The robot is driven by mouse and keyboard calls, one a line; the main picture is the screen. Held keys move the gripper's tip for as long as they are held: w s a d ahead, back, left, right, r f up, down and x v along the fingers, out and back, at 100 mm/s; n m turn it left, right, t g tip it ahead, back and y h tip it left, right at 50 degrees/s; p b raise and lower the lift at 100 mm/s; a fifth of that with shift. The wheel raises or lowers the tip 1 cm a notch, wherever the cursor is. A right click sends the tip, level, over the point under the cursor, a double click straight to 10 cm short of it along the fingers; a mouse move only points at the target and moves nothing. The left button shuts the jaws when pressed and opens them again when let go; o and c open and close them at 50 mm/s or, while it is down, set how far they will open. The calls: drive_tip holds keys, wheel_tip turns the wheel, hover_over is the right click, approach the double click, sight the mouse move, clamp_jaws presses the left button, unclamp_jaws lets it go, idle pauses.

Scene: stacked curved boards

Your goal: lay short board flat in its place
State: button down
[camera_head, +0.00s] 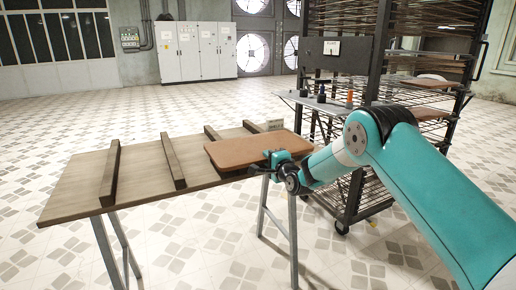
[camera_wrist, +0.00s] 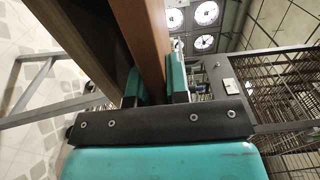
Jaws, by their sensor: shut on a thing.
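The short board (camera_head: 240,149) is a flat reddish-brown board with rounded corners. It is held roughly level over the right end of the wooden trestle table (camera_head: 75,193). In the wrist view the board (camera_wrist: 146,40) runs edge-on between the teal fingers of my gripper (camera_wrist: 154,88). Dark wooden bars (camera_head: 173,160) lie across the table, and the board covers part of the ones at the right. I cannot tell whether the board touches them.
A dark wire rack (camera_head: 345,55) stands just behind and right of the table, with bottles (camera_head: 321,93) on its side shelf. The left part of the table between the bars is clear.

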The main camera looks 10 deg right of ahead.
drive_tip(key=shift+r+p, duration=0.3)
drive_tip(key=shift+r, duration=0.45)
drive_tip(key=shift+r+p, duration=1.4)
drive_tip(key=shift+r, duration=1)
